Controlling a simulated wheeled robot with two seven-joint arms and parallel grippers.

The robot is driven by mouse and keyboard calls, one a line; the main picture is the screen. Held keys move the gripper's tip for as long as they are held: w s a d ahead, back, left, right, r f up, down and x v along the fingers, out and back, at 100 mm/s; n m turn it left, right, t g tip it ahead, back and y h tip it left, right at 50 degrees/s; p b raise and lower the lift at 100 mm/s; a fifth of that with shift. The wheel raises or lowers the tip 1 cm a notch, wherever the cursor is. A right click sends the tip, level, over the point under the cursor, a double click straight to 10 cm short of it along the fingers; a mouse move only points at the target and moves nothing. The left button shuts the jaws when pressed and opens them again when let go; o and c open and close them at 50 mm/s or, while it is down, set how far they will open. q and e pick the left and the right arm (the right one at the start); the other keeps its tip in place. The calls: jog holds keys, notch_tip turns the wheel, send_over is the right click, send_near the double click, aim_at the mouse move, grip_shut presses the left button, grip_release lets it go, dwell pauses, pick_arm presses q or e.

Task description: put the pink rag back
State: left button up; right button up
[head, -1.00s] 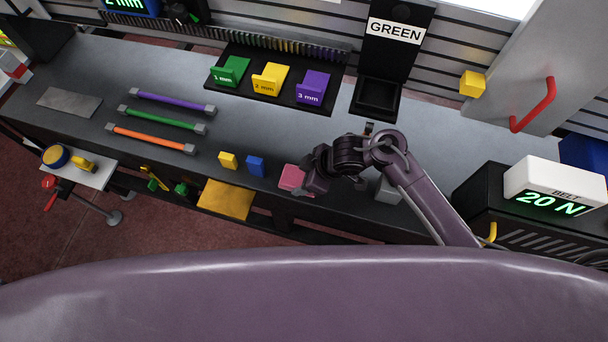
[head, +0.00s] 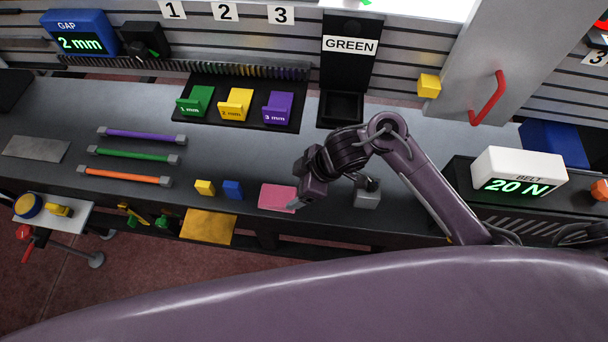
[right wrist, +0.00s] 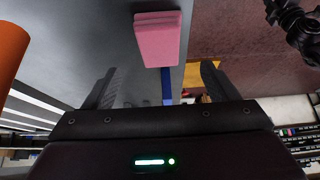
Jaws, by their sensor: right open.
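The pink rag (head: 276,197) lies flat on the grey bench near its front edge, to the right of a small blue block. In the right wrist view the rag (right wrist: 158,40) looks folded in layers and lies just beyond the fingertips. My right gripper (head: 304,197) is at the right side of the rag. In the right wrist view its fingers (right wrist: 160,80) are spread apart with nothing between them. Whether a finger touches the rag I cannot tell. My left gripper is not in view.
A yellow block (head: 204,187) and a blue block (head: 233,189) stand left of the rag. A grey block (head: 367,197) is right of my gripper. A yellow sheet (head: 208,226) lies at the front edge. Coloured rods lie farther left. The bench behind the rag is clear.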

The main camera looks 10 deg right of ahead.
jog(key=shift+v, duration=1.8)
jog(key=shift+s, duration=0.1)
